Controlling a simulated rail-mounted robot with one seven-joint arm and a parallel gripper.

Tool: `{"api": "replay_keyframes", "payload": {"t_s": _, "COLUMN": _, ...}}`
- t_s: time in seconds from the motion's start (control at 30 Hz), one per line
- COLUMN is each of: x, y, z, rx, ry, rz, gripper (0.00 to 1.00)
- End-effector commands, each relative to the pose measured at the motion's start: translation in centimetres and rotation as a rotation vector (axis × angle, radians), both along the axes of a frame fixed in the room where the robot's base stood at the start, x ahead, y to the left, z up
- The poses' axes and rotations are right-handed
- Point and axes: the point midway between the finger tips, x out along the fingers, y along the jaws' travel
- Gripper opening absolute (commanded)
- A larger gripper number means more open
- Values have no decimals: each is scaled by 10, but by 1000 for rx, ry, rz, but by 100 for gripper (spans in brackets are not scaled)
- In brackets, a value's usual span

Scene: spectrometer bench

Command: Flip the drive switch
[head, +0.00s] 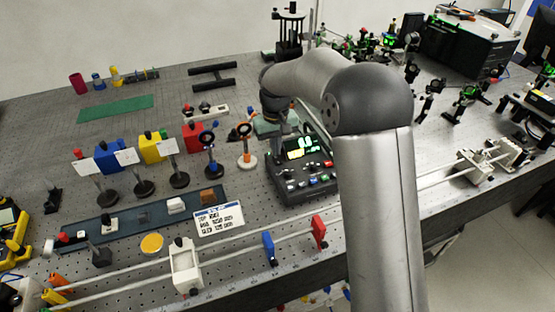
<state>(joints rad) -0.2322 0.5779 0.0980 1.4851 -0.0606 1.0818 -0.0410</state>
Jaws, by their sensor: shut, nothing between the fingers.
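A dark control box (303,172) with a lit green display (300,146) stands near the middle of the bench. Several small coloured buttons or switches, red, green, blue and white, sit on its sloped front panel. I cannot tell which of them is the drive switch. My gripper (284,128) points down just behind the box's upper left edge, at the end of my bent arm. It is shut and empty. Its fingertips are small and dark here, and I cannot tell whether they touch anything.
Red (319,232) and blue (269,248) rail blocks stand in front.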

Motion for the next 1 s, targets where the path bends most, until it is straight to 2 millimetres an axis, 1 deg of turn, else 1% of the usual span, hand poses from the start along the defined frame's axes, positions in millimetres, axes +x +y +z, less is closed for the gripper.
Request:
{"api": "replay_keyframes", "payload": {"t_s": 0.6, "x": 0, "y": 0, "z": -10, "rx": 0, "ry": 1, "rz": 0, "gripper": 0}}
{"api": "replay_keyframes", "payload": {"t_s": 0.77, "x": 0, "y": 0, "z": -6, "rx": 0, "ry": 1, "rz": 0, "gripper": 0}}
{"api": "replay_keyframes", "payload": {"t_s": 1.0, "x": 0, "y": 0, "z": 12, "rx": 0, "ry": 0, "rz": 0, "gripper": 0}}
